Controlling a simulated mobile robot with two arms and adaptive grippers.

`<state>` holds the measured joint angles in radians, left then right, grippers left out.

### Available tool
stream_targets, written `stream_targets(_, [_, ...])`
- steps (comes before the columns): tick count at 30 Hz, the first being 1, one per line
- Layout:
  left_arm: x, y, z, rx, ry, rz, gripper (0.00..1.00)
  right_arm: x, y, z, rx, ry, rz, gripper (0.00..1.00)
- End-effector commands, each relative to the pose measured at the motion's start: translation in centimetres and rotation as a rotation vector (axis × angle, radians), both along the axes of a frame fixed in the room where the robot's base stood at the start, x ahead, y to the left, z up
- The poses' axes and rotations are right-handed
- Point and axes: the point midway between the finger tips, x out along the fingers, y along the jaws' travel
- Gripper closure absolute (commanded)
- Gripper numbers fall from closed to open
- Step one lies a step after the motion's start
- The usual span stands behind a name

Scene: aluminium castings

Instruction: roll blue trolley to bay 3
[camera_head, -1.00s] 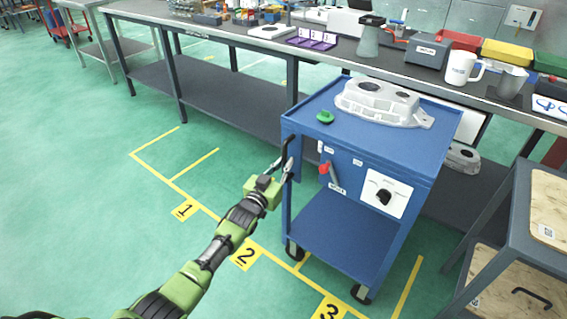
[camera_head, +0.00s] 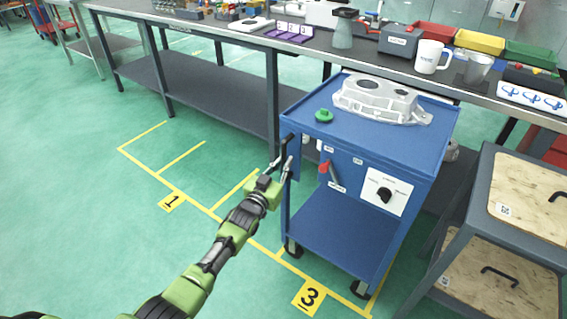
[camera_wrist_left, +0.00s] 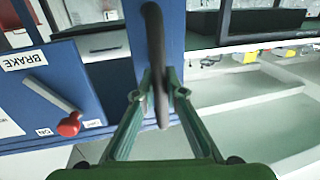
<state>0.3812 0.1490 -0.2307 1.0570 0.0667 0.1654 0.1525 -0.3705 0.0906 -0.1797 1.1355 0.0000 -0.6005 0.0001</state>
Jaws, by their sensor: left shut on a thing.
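The blue trolley (camera_head: 345,235) stands upright beside the workbench, behind the yellow floor marker 3 (camera_head: 309,297). Its front right wheel (camera_head: 361,289) is close to the yellow line at the right of bay 3. The rear wheels are hidden. My left gripper (camera_head: 281,168) is shut on the dark upright handle (camera_head: 287,147) at the trolley's left front edge. In the left wrist view the fingers (camera_wrist_left: 160,92) close around this handle (camera_wrist_left: 155,45). The brake lever with a red knob (camera_head: 324,167) is on the trolley's front; its knob also shows in the wrist view (camera_wrist_left: 68,125). My right gripper is out of view.
A grey casting (camera_head: 383,100) and a green knob-like part (camera_head: 323,115) lie on the trolley top. The workbench (camera_head: 225,33) runs behind. A grey rack with wooden panels (camera_head: 525,200) stands to the right, with a gap between. Floor near marker 1 (camera_head: 171,202) is clear.

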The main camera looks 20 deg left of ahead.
Motion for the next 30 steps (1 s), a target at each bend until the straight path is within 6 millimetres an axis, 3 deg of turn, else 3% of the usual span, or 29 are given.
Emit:
stream_targets(2, [0.0, -0.1, 0.0, -0.001, -0.001, -0.001, 1.0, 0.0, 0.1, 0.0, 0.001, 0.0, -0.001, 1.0])
stream_targets(3, [0.0, -0.1, 0.0, -0.001, -0.001, -0.001, 0.81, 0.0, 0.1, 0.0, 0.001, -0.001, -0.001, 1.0])
stream_targets(4, [0.0, -0.1, 0.0, -0.001, -0.001, -0.001, 0.73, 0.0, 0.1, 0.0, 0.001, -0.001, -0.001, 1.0])
stream_targets(5, [0.0, -0.1, 0.0, -0.001, -0.001, -0.001, 0.72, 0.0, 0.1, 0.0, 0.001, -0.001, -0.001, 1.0])
stream_targets(19, [-0.9, 0.2, -0.1, -0.001, 0.001, 0.0, 0.72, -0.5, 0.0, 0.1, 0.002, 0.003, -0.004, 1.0])
stream_targets(30, [-7.4, 1.1, -0.2, -0.002, 0.003, -0.001, 0.72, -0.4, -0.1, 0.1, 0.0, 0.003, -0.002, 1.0])
